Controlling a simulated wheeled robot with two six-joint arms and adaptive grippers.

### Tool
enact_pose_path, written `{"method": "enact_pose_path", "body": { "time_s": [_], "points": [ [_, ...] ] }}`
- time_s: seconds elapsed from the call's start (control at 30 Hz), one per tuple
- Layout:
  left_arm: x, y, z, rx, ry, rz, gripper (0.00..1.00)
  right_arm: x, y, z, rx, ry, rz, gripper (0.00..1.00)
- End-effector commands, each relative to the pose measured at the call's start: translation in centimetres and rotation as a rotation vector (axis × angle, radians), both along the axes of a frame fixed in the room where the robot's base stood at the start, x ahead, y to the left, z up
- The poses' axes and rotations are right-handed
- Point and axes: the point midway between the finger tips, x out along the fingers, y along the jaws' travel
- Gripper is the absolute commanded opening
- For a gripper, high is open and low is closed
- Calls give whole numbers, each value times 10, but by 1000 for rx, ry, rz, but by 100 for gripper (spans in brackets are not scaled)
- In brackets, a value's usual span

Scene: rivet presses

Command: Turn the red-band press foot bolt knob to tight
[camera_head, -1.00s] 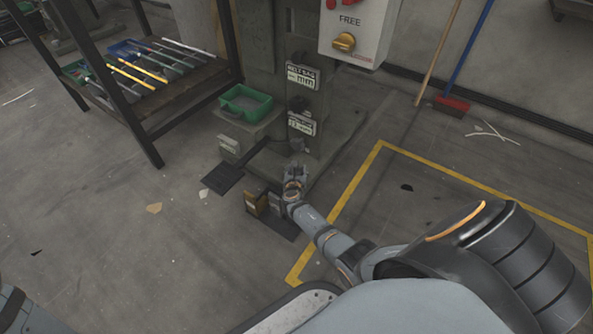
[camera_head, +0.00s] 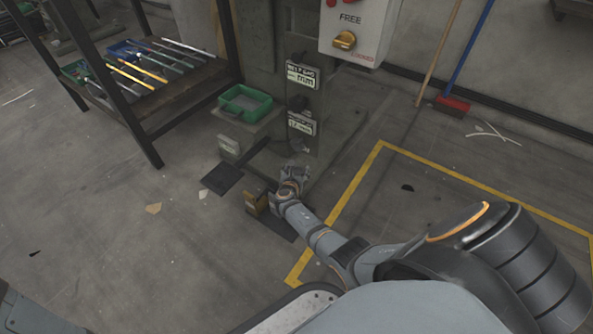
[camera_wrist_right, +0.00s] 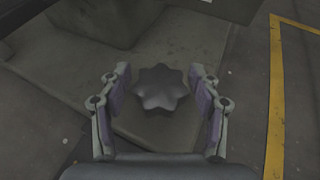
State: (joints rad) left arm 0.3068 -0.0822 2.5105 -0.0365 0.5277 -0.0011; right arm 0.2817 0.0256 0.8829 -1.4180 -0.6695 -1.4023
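A dark grey star-shaped knob (camera_wrist_right: 162,88) sits low at the press foot in the right wrist view. My right gripper (camera_wrist_right: 160,95) is open, with one finger on each side of the knob and a visible gap to it on both sides. In the head view my right gripper (camera_head: 293,172) is down at the base of the grey press column (camera_head: 295,75), and the knob is hidden or too small to make out there. No red band shows on the press. My left gripper is outside both views; only part of my left arm shows at the lower left.
A green tray (camera_head: 243,103) stands on a ledge left of the column. Dark pedal plates (camera_head: 222,178) and a yellow-brown block (camera_head: 255,203) lie close to my right gripper. A tool rack (camera_head: 165,95) stands at the left. The floor inside the yellow line is mostly clear.

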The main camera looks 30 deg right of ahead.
Motion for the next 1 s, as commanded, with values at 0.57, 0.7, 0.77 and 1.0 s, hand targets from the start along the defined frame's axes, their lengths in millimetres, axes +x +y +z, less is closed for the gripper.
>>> {"method": "enact_pose_path", "body": {
  "time_s": [0.57,0.7,0.77,1.0],
  "points": [
    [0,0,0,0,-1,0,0,0,0,32,1,-5,-2,70],
    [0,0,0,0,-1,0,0,0,0,62,0,-4,-1,70],
    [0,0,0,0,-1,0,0,0,0,73,2,-3,0,70],
    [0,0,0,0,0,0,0,0,0,98,1,0,0,70]
  ]
}}
